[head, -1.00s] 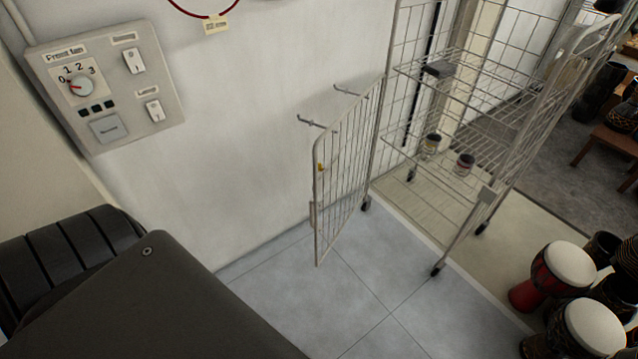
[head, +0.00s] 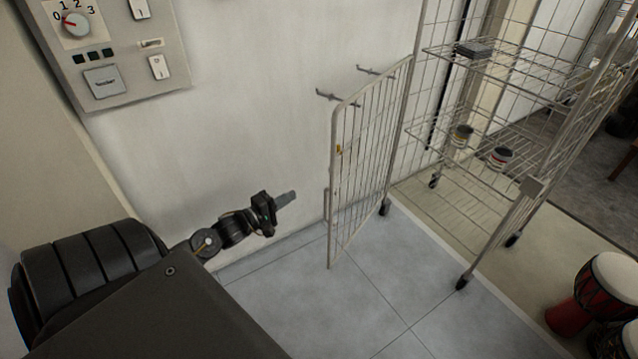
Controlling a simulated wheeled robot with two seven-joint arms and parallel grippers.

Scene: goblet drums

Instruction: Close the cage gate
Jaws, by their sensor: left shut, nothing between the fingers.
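The cage gate (head: 362,160) is a pale wire-mesh panel in the middle of the head view. It stands swung open, out from the wire cage (head: 478,185) at its right, with the cage front uncovered. A small yellowish tag sits on the gate's free edge. My left gripper (head: 286,199) is to the left of the gate, in front of the white wall, shut and empty. A gap shows between its fingertips and the gate's free edge. My right gripper is not in view.
Hooks (head: 340,97) stick out of the wall behind the gate. A control panel (head: 105,50) is on the wall at the upper left. The cage holds small tins (head: 499,158) on its shelf. Drums (head: 600,285) stand at the lower right. The tiled floor (head: 350,300) before the gate is clear.

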